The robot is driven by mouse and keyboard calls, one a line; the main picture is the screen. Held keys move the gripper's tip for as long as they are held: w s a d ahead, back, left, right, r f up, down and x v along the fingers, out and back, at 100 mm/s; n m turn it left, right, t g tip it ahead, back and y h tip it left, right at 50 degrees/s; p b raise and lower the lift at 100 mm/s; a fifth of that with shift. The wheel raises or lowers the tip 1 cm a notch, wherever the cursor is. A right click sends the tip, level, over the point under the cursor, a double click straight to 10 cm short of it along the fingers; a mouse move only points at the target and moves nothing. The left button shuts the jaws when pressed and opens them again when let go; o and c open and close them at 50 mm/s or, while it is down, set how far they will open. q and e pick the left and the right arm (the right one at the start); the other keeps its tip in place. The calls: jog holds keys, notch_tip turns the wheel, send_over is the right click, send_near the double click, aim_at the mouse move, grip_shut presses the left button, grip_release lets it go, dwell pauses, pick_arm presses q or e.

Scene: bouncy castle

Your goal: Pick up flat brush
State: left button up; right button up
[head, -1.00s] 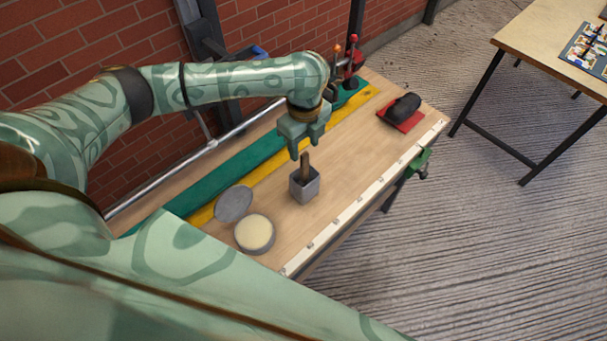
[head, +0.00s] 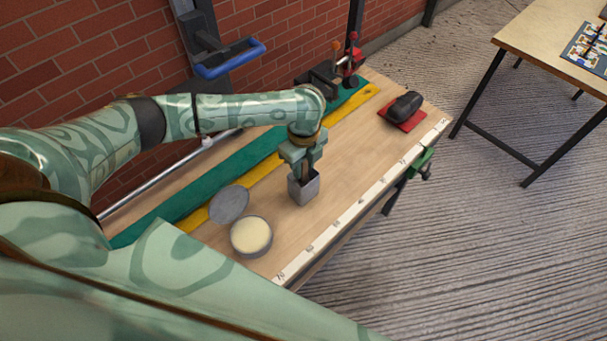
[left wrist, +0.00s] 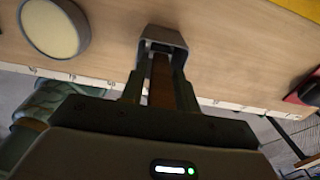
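The flat brush stands upright in a small grey square cup (head: 304,188) on the workbench; its brown handle shows in the left wrist view (left wrist: 162,82). My left gripper (head: 303,168) points down over the cup, hiding most of the brush in the head view. In the left wrist view my left gripper's fingers (left wrist: 161,85) lie on both sides of the handle, close to it, with tips at the cup's mouth (left wrist: 163,37). Whether they press on the handle is unclear. The bristles are hidden in the cup. My right gripper is out of view.
A round tin (head: 251,236) with pale contents and a grey lid (head: 229,204) lie left of the cup.

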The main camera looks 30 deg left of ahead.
pick_arm(q)
grip_shut()
